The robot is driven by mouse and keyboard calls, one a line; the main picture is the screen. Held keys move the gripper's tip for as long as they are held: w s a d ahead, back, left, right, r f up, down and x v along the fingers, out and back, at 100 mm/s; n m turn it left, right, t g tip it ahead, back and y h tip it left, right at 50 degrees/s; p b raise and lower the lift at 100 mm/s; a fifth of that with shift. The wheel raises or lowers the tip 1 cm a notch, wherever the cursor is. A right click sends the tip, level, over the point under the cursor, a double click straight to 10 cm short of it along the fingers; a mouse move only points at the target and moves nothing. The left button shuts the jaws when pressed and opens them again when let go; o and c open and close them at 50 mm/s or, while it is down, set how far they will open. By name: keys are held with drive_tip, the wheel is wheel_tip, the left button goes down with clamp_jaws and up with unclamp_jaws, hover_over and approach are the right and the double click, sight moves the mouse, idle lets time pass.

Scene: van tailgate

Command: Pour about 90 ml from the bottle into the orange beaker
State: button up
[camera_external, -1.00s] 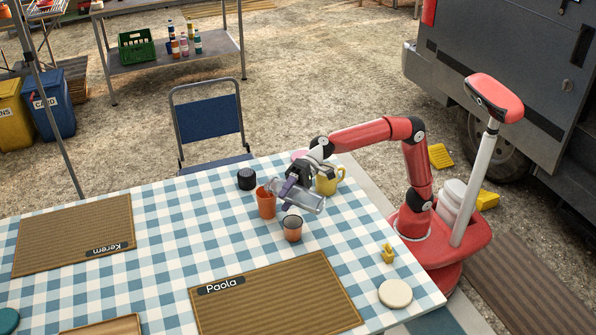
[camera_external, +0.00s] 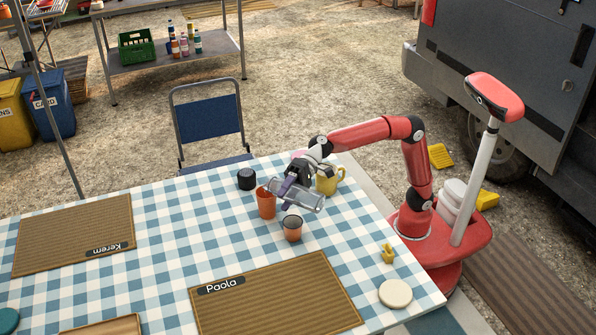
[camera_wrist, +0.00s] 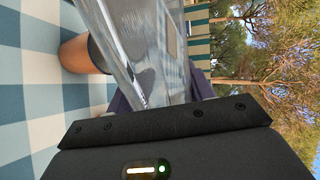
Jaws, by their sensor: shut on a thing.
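The clear bottle (camera_external: 308,199) is held in my gripper (camera_external: 289,191), tipped close to horizontal above the table. Its mouth end points left, at the rim of the orange beaker (camera_external: 266,207), which stands upright. My gripper is shut on the bottle. In the wrist view the bottle (camera_wrist: 150,40) fills the upper middle, and the dark fingers lie beside it. I cannot make out a liquid stream or the level in the beaker.
A copper-coloured cup with a dark rim (camera_external: 292,231) stands just below the bottle; it also shows in the wrist view (camera_wrist: 82,56). A yellow mug (camera_external: 327,184) is behind, and a black round item (camera_external: 246,179) is at the back left.

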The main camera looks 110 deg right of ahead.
drive_tip(key=shift+w+d+r+p, duration=0.1)
drive_tip(key=shift+r+p, duration=0.15)
drive_tip(key=shift+p, duration=0.1)
idle(0.8)
drive_tip(key=shift+f, duration=0.1)
